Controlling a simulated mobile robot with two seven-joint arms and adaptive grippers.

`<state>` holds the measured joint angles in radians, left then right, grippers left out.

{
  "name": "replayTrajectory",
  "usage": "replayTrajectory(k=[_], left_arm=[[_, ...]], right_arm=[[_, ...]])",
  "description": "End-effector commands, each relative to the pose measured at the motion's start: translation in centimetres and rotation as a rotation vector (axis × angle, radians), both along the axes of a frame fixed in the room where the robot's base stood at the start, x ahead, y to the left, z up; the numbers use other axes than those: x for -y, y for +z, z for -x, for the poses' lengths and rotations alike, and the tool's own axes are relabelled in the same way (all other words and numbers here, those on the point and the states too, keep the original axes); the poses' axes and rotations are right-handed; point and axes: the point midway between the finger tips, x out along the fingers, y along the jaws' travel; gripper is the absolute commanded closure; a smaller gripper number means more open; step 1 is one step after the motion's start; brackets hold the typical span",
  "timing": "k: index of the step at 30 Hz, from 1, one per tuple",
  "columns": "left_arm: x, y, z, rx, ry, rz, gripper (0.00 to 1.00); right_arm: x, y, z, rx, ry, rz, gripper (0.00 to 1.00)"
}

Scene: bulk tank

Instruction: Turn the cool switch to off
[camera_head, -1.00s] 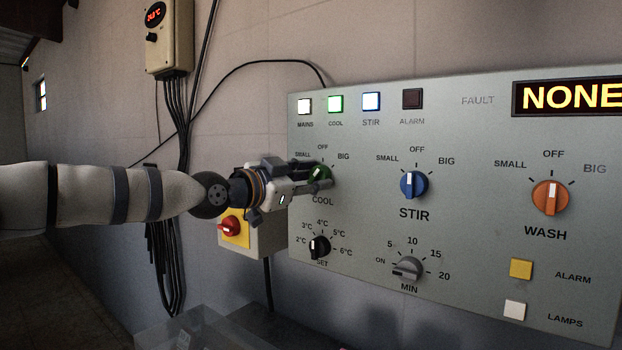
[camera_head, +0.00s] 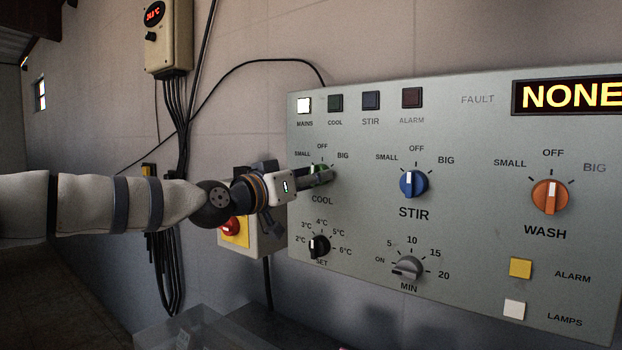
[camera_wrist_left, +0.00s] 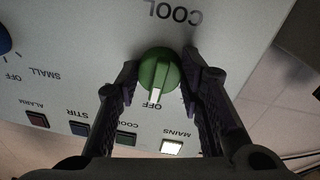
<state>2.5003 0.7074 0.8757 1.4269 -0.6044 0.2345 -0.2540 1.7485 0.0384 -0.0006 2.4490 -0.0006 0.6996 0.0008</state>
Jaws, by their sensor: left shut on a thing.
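The cool switch is a green knob (camera_head: 319,168) on the grey control panel (camera_head: 460,120), partly hidden behind my fingers in the head view. My left gripper (camera_head: 320,177) is shut on this knob. In the left wrist view, which sees the panel upside down, the green knob (camera_wrist_left: 160,72) stands between the two fingers, and its white pointer is in line with the OFF label (camera_wrist_left: 151,106). The cool lamp (camera_head: 335,103) is dark. My right gripper is not in view.
The blue stir knob (camera_head: 413,184) is to the right, pointing to OFF. The set knob (camera_head: 319,247) is below. A yellow box with a red switch (camera_head: 232,228) is just below my left wrist. The mains lamp (camera_head: 304,105) is lit; the stir lamp (camera_head: 371,100) is dark.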

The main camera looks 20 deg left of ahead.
Motion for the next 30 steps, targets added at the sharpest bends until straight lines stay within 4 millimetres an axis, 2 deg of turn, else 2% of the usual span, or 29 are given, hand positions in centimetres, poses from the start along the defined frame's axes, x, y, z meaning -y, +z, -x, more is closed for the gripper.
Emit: replayTrajectory(k=[17, 18, 20, 30], left_arm=[[0.02, -0.14, -0.01, -0.011, -0.001, 0.026, 0.93], [0.04, -0.15, -0.01, -0.011, -0.001, 0.026, 0.56], [0.03, -0.14, -0.01, -0.011, -0.001, 0.025, 0.45], [-0.23, -0.04, 0.49, -0.010, -0.001, 0.024, 0.45]], right_arm=[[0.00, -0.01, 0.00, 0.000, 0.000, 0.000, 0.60], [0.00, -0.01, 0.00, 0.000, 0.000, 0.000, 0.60], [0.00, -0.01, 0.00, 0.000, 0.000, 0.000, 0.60], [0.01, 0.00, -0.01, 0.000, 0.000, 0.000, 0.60]])
